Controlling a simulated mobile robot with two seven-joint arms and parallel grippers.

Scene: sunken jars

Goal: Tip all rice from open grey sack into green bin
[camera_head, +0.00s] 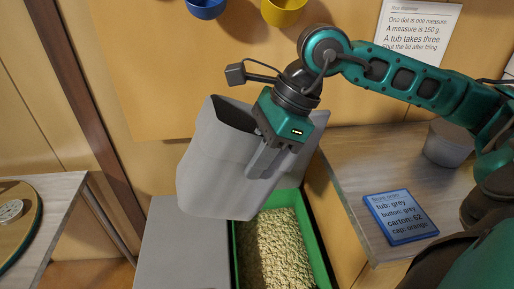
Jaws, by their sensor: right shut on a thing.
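The grey sack (222,172) hangs in the air in the middle of the view, tilted, its dark open mouth toward the upper right. My right gripper (266,160) is shut on the sack's wall near the mouth. The green bin (318,240) stands below and to the right of the sack, and a layer of pale rice (272,250) lies in it. The sack covers the bin's far left part. I cannot see whether rice is inside the sack. My left gripper is not in view.
A wooden counter at the right holds a blue sign (400,217) and a grey tub (447,143). A grey surface (185,245) lies left of the bin. Blue (206,8) and yellow (284,11) cups and a notice (418,33) are at the back. A round board (20,225) is far left.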

